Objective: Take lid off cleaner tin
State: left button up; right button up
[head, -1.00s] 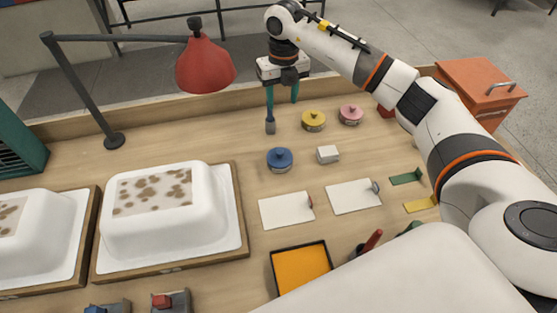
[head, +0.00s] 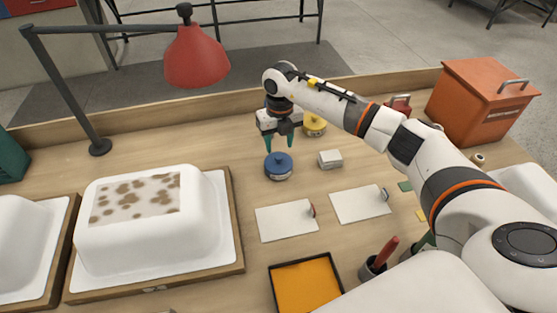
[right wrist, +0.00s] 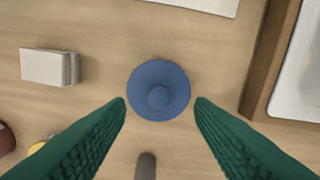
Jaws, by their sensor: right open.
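A round tin with a blue knobbed lid (head: 279,161) stands upright on the bench, its lid on. In the right wrist view the blue lid (right wrist: 160,88) lies between and just ahead of the green fingertips. My right gripper (head: 279,146) is open and empty, pointing down just above the blue tin. Its fingertips (right wrist: 160,103) sit apart on either side of the lid, with no clear contact. A yellow-lidded tin (head: 314,125) is partly hidden behind the gripper. My left gripper is not in view.
A pale block (head: 330,159) stands right of the blue tin. White cards (head: 286,220) and an orange tray (head: 304,285) lie nearer. A white tub shell (head: 150,225) is on the left. A red lamp (head: 196,57) overhangs the back left, and an orange box (head: 480,105) is at back right.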

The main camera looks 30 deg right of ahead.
aim_at(279, 156)
notch_tip(279, 156, down, 4)
jog(key=shift+w+f+p, duration=0.15)
jog(key=shift+p, duration=0.6)
jog(key=shift+f, duration=0.6)
grip_shut()
